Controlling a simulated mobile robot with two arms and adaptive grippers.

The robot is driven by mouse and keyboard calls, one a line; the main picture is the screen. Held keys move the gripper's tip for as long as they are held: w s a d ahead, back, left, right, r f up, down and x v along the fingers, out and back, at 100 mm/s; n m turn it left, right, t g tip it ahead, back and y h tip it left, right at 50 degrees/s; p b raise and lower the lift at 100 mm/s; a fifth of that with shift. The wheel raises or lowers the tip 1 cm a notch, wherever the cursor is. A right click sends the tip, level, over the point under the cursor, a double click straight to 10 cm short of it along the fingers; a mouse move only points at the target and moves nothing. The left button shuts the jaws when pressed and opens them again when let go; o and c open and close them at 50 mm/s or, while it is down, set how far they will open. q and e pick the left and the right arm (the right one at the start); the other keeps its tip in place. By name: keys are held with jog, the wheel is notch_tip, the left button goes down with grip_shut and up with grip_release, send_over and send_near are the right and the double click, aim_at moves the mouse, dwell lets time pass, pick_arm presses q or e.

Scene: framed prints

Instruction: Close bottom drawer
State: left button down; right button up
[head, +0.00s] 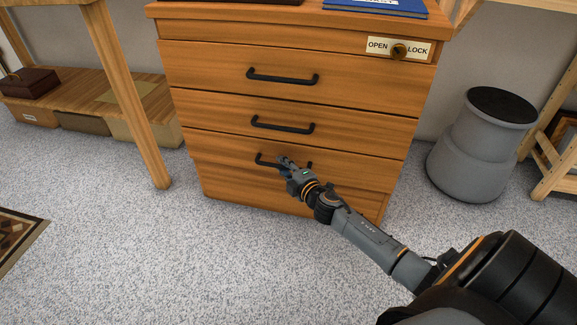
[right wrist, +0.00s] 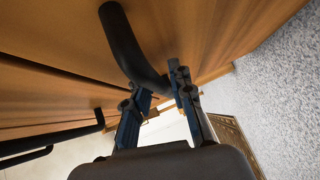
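A wooden cabinet (head: 205,32) has three drawers with black bar handles. The bottom drawer (head: 222,148) is the lowest one; its front looks close to the drawers above, and I cannot tell how far it stands out. Its handle (head: 262,160) is partly hidden by my right gripper (head: 285,163). In the right wrist view, the two blue fingers of the right gripper (right wrist: 164,92) are apart, with the end of the handle (right wrist: 128,45) at the gap between their tips. I cannot tell whether they touch it. My left gripper is not in view.
The middle drawer (head: 200,111) and top drawer (head: 210,68) are above. An open/lock plate (head: 378,45) is at the upper right. A grey bin (head: 470,160) stands right of the cabinet, a table leg (head: 140,105) left.

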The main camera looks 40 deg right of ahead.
jog(key=s+r, duration=0.1)
jog(key=s, duration=1)
jog(key=shift+s+a+r, duration=0.35)
jog(key=shift+a, duration=0.1)
